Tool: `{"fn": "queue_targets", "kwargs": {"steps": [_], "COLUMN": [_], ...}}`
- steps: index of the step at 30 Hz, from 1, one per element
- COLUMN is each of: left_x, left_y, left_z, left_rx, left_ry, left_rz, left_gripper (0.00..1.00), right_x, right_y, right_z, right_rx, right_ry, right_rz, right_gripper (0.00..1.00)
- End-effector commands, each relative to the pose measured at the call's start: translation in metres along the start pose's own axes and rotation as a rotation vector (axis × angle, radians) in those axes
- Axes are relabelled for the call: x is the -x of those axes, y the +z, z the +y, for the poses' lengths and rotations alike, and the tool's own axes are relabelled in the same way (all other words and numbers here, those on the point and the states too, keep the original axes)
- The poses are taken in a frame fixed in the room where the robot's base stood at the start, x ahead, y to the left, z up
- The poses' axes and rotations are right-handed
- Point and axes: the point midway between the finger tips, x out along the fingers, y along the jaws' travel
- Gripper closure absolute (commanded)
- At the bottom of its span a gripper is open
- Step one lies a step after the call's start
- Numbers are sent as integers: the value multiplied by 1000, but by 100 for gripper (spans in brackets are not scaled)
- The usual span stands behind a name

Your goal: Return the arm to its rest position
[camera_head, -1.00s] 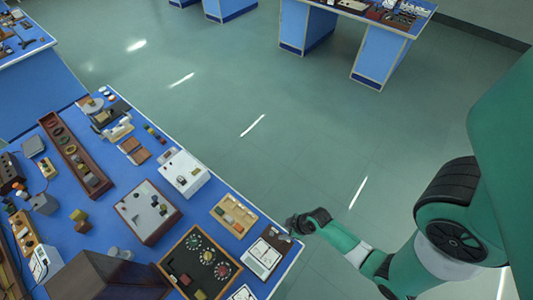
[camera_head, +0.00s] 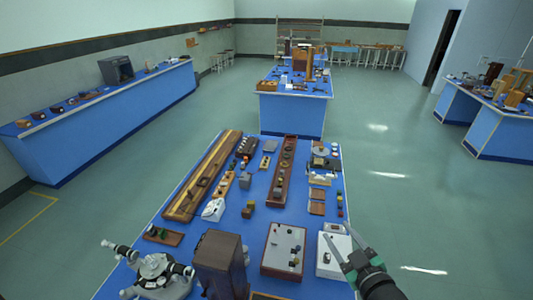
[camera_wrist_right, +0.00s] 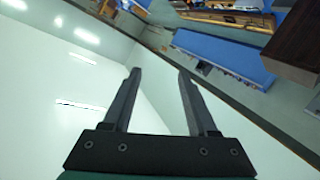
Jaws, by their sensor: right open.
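My right gripper (camera_head: 352,245) comes in at the lower right of the head view, beside the right edge of the blue bench (camera_head: 318,228). It is dark with a green arm part behind it. In the right wrist view its two black fingers (camera_wrist_right: 158,82) stand apart with nothing between them, so it is open and empty. In that view, floor and a blue bench lie beyond the fingers. My left gripper is in neither view.
The near bench holds a white box (camera_head: 333,256), a grey-topped box (camera_head: 285,249), a dark brown wooden box (camera_head: 220,264) and a metal spectrometer (camera_head: 160,275). A long counter (camera_head: 110,118) runs along the left wall. Green floor (camera_head: 420,215) is clear to the right.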

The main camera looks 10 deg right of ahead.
Motion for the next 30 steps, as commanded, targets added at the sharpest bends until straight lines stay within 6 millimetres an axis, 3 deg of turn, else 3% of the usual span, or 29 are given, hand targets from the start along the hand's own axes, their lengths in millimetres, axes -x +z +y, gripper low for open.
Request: {"fn": "queue_targets", "kwargs": {"steps": [1,3,5,9,12,15,19,23,30], "left_x": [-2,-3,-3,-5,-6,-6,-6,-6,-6], "left_y": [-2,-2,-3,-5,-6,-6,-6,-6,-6], "left_z": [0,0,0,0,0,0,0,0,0], "left_rx": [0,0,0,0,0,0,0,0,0], "left_ry": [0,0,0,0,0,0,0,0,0], "left_rz": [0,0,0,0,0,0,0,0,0], "left_gripper": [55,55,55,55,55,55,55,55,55], "right_x": [3,14,28,84,139,196,248,248,247], "right_y": [-49,-110,-161,-272,-337,-379,-390,-389,-389], "right_z": [10,21,31,52,68,86,104,105,105], "right_rx": [7,2,-8,-60,-123,-201,-341,-433,-439], "right_ry": [25,58,86,145,182,213,220,175,171], "right_rz": [90,208,311,563,749,915,1058,1073,1070], "right_gripper": [41,41,41,41,41,41,41,41,41]}}
